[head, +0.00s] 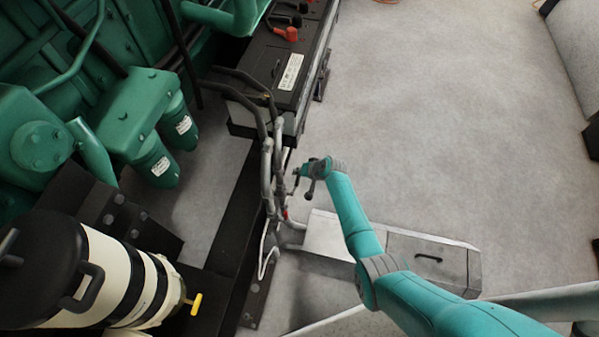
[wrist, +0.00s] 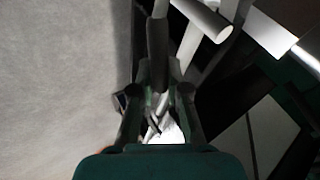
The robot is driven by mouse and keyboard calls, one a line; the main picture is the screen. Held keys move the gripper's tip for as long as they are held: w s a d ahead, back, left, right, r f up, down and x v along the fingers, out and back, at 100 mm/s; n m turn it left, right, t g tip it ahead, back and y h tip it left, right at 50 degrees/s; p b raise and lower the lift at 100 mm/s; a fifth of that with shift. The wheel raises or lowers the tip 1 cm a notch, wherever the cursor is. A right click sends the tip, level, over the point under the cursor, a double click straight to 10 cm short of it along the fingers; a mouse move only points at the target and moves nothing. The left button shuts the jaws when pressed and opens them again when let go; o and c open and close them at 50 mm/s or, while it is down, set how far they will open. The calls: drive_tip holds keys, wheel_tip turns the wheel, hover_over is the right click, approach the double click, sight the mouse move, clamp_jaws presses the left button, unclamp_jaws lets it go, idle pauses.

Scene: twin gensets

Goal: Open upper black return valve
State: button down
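My gripper (head: 297,183) is beside a cluster of grey pipes and hoses (head: 266,170) at the side of the green genset, its fingers pointing left toward them. In the wrist view, my gripper (wrist: 158,80) has its two fingers spread, with a dark sleeve-like part (wrist: 157,45) on a pale pipe between or just beyond the tips. I cannot tell whether the fingers touch it. A small red part (head: 285,214) shows low on the pipes, below the gripper. The black valve handle cannot be clearly told from the dark fingers and hoses.
A black battery box (head: 262,115) with red terminal caps stands behind the pipes. A black frame rail (head: 222,245) runs along the genset.

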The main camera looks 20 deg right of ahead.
sight(297, 182)
drive_tip(key=shift+r, duration=0.1)
idle(0.3)
drive_tip(key=shift+s+a+r+t+h, duration=0.2)
drive_tip(key=shift+r+t+h, duration=0.15)
drive_tip(key=shift+t, duration=0.25)
drive_tip(key=r+t, duration=0.1)
drive_tip(key=s+a+n+t+h, duration=0.1)
drive_tip(key=shift+s+r+t, duration=0.2)
drive_tip(key=shift+r+t, duration=0.1)
drive_tip(key=shift+r, duration=0.1)
drive_tip(key=shift+s+a+r+n+t+h, duration=0.4)
drive_tip(key=shift+s+r+n+t+h, duration=0.25)
drive_tip(key=shift+t, duration=0.35)
drive_tip(key=shift+s+a+r+n+t, duration=0.35)
drive_tip(key=shift+s+n+t, duration=0.15)
drive_tip(key=shift+t, duration=0.4)
drive_tip(key=shift+s+a+r+n+t+h, duration=0.1)
drive_tip(key=shift+s+a+n+t+h, duration=0.2)
drive_tip(key=shift+s+t, duration=0.3)
drive_tip(key=shift+s+a+r+n+t+h, duration=0.1)
drive_tip(key=shift+s+a+n+t+h, duration=0.2)
drive_tip(key=shift+t, duration=0.4)
drive_tip(key=shift+s+a, duration=0.1)
drive_tip(key=shift+s, duration=0.05)
